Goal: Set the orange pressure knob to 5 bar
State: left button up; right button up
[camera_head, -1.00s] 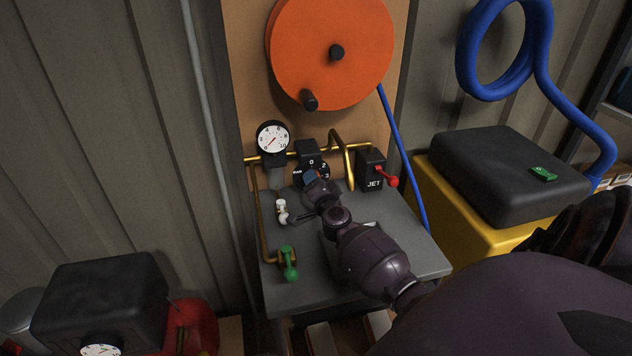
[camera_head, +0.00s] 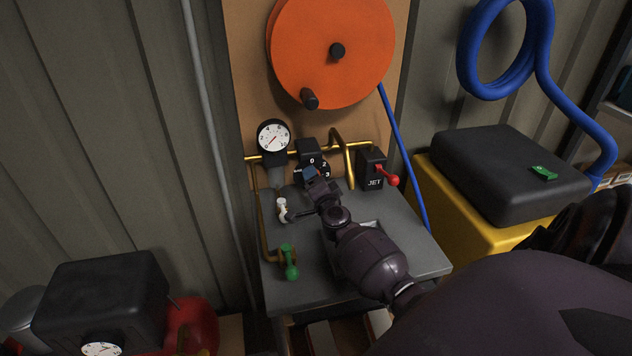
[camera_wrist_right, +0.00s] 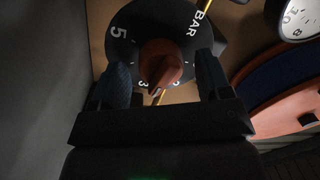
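The orange pressure knob (camera_wrist_right: 158,66) sits at the centre of a black dial (camera_wrist_right: 128,22) in the right wrist view. The dial shows a white 5 at upper left, BAR at upper right and a 3 below the knob. The knob's narrow tip points down, close to the 3; its exact setting is unclear. My right gripper (camera_wrist_right: 164,84) is open, one finger on each side of the knob, with a narrow gap visible on both sides. In the head view my right gripper (camera_head: 312,178) covers the knob and part of the dial (camera_head: 325,165). My left gripper is not in view.
A white round gauge (camera_head: 273,137) stands left of the dial. A red lever on the JET box (camera_head: 372,170) is close on the right. A white tap (camera_head: 282,208) and green valve (camera_head: 289,262) stand on the grey bench (camera_head: 420,262). The orange hose reel (camera_head: 350,30) hangs above.

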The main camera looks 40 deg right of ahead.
jog(key=p+v, duration=0.2)
jog(key=v, duration=0.8)
jog(key=shift+s+a, duration=0.15)
jog(key=shift+s, duration=0.2)
